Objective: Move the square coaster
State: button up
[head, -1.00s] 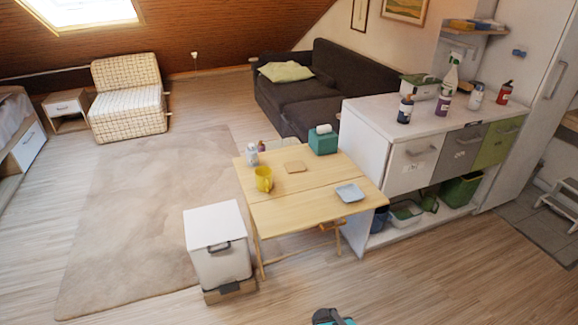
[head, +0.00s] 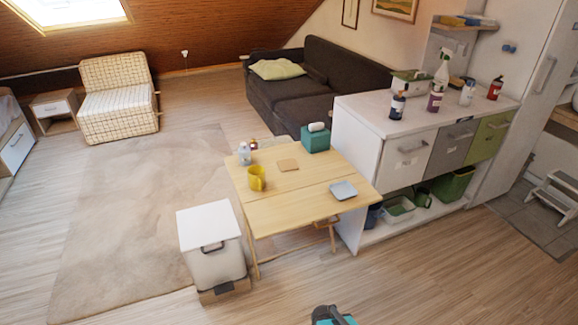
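The square coaster (head: 289,164) looks like a thin, light-brown square lying flat on the wooden table (head: 270,217), towards its far edge. A yellow mug (head: 257,178) stands to its left and a teal tissue box (head: 316,139) to its right. A grey-blue square dish (head: 343,190) lies nearer on the same table. Only a small teal and dark part of my arm shows at the bottom edge, well short of the table. My gripper is not in view.
A white lidded bin (head: 211,245) stands against the table's near left side. A white cabinet (head: 358,150) with bottles on top stands close on the right. A small bottle (head: 244,154) stands at the table's left edge. The wooden floor in front is clear.

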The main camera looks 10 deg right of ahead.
aim_at(290, 164)
jog(key=u, duration=1.85)
jog(key=k, duration=0.1)
jog(key=z, duration=3.3)
jog(key=i, duration=0.7)
jog(key=u, duration=3.25)
jog(key=i, duration=0.1)
jog(key=z, duration=1.95)
